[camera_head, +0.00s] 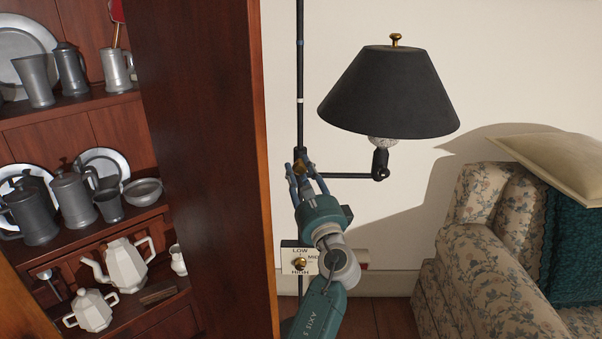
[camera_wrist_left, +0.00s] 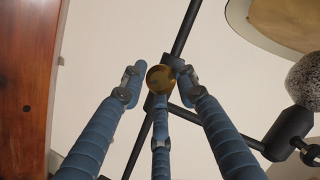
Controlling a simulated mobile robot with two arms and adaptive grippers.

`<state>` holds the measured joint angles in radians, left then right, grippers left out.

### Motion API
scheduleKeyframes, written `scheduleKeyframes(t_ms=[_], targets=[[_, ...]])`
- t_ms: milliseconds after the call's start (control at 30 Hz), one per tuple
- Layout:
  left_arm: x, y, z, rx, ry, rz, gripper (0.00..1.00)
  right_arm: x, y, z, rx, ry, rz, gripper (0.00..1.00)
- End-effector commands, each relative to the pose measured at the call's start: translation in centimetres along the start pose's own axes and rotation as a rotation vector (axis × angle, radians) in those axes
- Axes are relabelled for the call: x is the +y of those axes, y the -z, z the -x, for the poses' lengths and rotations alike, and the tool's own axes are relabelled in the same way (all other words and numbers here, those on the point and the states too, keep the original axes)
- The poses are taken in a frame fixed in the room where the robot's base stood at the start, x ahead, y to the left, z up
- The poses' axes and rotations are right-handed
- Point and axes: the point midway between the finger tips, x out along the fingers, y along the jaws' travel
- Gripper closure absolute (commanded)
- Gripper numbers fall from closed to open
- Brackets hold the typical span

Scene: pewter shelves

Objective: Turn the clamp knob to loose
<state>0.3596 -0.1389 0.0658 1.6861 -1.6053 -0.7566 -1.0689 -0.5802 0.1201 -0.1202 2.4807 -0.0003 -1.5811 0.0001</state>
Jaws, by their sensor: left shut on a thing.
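The clamp knob (camera_head: 299,168) is a small brass knob on the lamp's black upright pole, where the side arm branches off. It also shows in the left wrist view (camera_wrist_left: 160,79), between the blue fingers. My left gripper (camera_head: 303,171) reaches up from below and is shut on the knob. In the left wrist view its fingertips (camera_wrist_left: 157,82) stand around the knob, and the pole runs behind them. The fingers partly hide the clamp in the head view. I cannot read any loose or tight mark. My right gripper is not in view.
A black lampshade (camera_head: 390,95) hangs right of the pole (camera_head: 300,60). A tall wooden cabinet side (camera_head: 205,150) is close left; pewter-filled shelves lie beyond. A floral sofa (camera_head: 480,280) stands right.

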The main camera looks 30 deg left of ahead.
Motion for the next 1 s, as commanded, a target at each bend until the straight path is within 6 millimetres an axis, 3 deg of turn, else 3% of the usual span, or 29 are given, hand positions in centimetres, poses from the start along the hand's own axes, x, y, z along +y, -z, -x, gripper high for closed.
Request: scheduleKeyframes(t_ms=[233, 267, 333, 367, 733, 1000], targets=[[-0.4, -0.5, -0.2, -0.009, 0.006, 0.002, 0.96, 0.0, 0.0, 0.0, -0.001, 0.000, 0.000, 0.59], [-0.4, -0.5, -0.2, -0.009, 0.006, 0.001, 0.68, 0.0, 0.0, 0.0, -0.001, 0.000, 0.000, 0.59], [-0.3, -0.5, -0.2, -0.009, 0.006, 0.001, 0.54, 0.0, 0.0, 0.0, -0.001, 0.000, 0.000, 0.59], [-0.3, -0.4, -0.1, -0.008, 0.005, 0.001, 0.53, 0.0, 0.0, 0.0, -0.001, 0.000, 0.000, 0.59], [-0.7, -0.6, -0.2, -0.005, 0.003, 0.002, 0.53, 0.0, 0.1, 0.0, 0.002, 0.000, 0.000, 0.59], [-4.6, -3.8, -1.4, -0.013, 0.009, 0.008, 0.53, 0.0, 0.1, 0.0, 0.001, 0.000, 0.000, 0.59]])
